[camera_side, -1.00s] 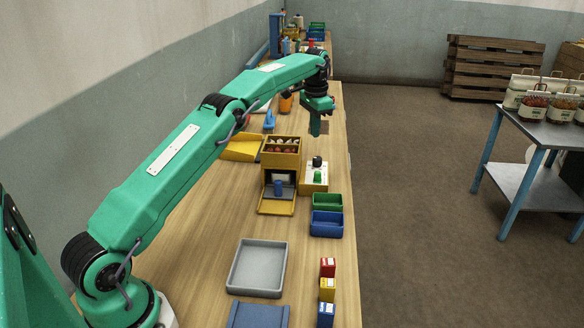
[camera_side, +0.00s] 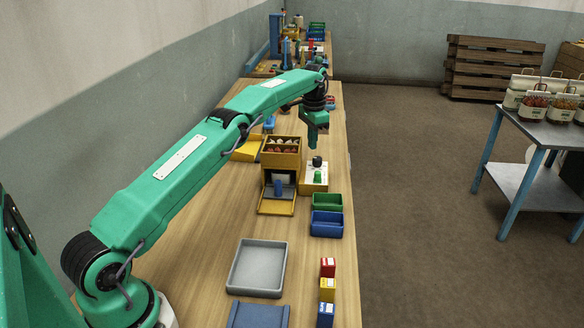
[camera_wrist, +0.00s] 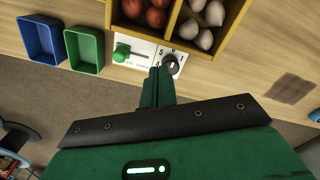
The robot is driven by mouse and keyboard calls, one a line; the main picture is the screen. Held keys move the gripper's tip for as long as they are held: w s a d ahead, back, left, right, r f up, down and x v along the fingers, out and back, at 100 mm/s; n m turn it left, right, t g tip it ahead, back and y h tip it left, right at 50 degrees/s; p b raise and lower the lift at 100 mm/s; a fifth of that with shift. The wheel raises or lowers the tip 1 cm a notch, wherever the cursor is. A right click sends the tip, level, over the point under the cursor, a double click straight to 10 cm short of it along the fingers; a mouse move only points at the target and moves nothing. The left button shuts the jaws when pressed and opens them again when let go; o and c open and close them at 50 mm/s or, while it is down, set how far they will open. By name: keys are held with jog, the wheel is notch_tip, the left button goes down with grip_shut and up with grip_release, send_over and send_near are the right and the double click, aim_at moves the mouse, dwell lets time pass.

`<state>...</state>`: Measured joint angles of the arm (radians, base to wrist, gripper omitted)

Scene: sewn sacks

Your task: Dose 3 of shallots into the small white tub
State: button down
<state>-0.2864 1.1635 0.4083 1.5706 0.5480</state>
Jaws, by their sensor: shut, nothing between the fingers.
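My gripper (camera_side: 313,146) is shut and empty, just above the black dial (camera_side: 317,161) of a white control panel (camera_side: 309,176). In the wrist view my fingertips (camera_wrist: 161,72) are beside the dial (camera_wrist: 171,64), which has numbers printed around it; I cannot tell whether they touch. A green knob (camera_wrist: 123,52) sits on the same panel. The yellow dispenser (camera_side: 281,143) holds reddish-brown bulbs (camera_wrist: 156,17), likely shallots, and whitish bulbs (camera_wrist: 214,12) in separate compartments. I cannot make out a small white tub.
A green bin (camera_side: 327,201) and a blue bin (camera_side: 327,229) stand near the bench's right edge. A grey tray (camera_side: 246,268) and red, yellow and blue small boxes (camera_side: 327,290) lie nearer. A yellow tray (camera_side: 247,152) is left of the dispenser.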

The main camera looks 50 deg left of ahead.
send_over(310, 168)
jog(key=d, duration=0.1)
jog(key=shift+s+d+f, duration=0.1)
jog(key=shift+s+f, duration=0.05)
jog(key=shift+f, duration=1.3)
jog(key=shift+s+f, duration=0.1)
jog(key=shift+f, duration=1.35)
jog(key=shift+w, duration=0.2)
jog(key=shift+a, duration=0.6)
jog(key=shift+w+a, duration=0.3)
jog(key=shift+a, duration=0.15)
notch_tip(310, 168, up, 7)
jog(key=s+d, duration=0.1)
jog(key=d, duration=0.1)
dwell(0.5)
jog(key=shift+f, duration=0.1)
